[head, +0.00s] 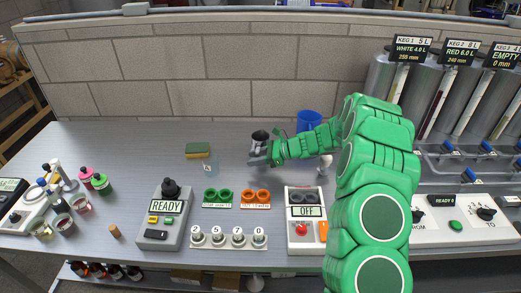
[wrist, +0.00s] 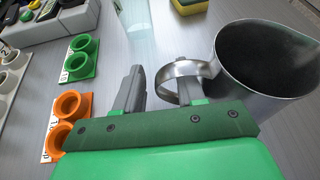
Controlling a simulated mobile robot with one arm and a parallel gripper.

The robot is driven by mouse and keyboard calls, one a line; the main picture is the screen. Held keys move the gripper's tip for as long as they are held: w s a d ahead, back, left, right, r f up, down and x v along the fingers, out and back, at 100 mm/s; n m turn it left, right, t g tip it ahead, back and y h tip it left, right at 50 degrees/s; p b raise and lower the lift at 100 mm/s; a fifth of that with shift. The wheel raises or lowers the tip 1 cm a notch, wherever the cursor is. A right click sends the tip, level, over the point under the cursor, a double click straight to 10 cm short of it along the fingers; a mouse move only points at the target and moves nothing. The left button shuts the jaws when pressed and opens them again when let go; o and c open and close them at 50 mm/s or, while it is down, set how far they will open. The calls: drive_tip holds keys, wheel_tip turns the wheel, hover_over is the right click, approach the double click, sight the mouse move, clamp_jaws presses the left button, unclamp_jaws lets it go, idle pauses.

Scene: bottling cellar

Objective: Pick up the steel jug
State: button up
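The steel jug (head: 259,142) stands on the grey bench, left of my gripper's wrist in the head view. In the wrist view the jug (wrist: 262,65) is at the upper right, its dark open mouth facing the camera and its curved handle (wrist: 168,72) pointing toward my fingers. My gripper (wrist: 158,85) is open, with a gap between its two grey fingers. The handle's bend lies at this gap, and the right finger appears within the handle's loop. I cannot tell whether either finger touches the handle. In the head view the fingers (head: 260,160) are small and partly hidden.
A clear glass (head: 210,165) and a green-yellow sponge (head: 198,150) stand left of the jug. Green rings (head: 217,195) and orange rings (head: 256,196) lie in front. A brick wall backs the bench.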

drive_tip(key=shift+a+f, duration=0.15)
drive_tip(key=shift+a, duration=0.2)
clamp_jaws()
idle(1.2)
